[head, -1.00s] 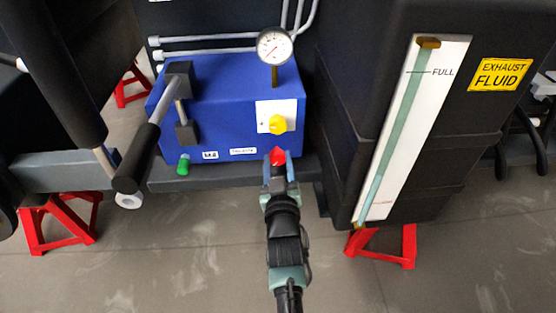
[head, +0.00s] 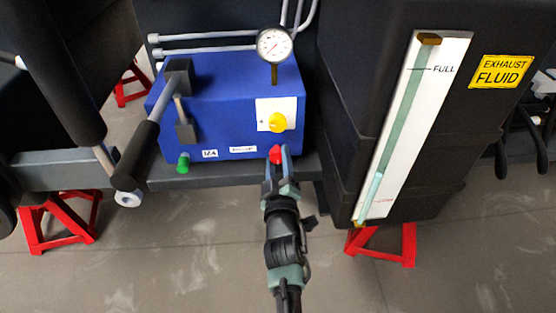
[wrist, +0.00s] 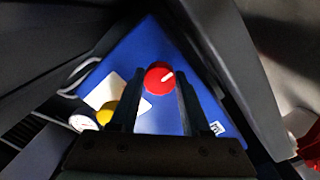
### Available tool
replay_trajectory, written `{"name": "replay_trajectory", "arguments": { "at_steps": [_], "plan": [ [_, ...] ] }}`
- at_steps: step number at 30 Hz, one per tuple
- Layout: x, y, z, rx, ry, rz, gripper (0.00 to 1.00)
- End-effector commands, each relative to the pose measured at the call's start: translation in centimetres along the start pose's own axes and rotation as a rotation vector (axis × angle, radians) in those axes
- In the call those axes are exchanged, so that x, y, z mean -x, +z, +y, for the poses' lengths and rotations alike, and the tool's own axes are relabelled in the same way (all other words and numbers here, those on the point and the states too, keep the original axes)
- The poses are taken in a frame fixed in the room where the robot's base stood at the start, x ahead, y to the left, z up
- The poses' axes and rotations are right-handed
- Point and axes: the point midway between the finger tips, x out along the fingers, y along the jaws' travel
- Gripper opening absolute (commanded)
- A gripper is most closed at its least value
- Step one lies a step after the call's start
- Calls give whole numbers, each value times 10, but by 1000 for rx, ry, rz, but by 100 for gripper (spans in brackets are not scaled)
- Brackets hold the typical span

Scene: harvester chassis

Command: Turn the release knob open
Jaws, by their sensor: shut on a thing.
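A red knob (head: 276,155) sits low on the front of the blue box (head: 225,110), near its right end. My gripper (head: 278,162) is shut on this red knob, with one finger on each side. A yellow knob (head: 278,123) on a white plate sits just above, and a green knob (head: 183,162) sits at the lower left.
A round gauge (head: 274,45) stands on the box. A black-handled lever (head: 136,155) juts out at its left. A dark tank (head: 440,130) with a sight tube stands close on the right. Floor in front is clear between the red stands (head: 60,222).

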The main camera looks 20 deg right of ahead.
Motion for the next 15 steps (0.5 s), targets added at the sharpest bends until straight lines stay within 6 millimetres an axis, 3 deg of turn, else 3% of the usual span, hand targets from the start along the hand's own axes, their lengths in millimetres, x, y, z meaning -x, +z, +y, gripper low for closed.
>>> {"name": "replay_trajectory", "arguments": {
  "at_steps": [11, 12, 15],
  "plan": [
    [1, 1, -1, 5, -2, -1, 0],
    [1, 1, -1, 5, -2, -1, 48],
    [1, 1, -1, 4, -1, -1, 66]
  ]
}}
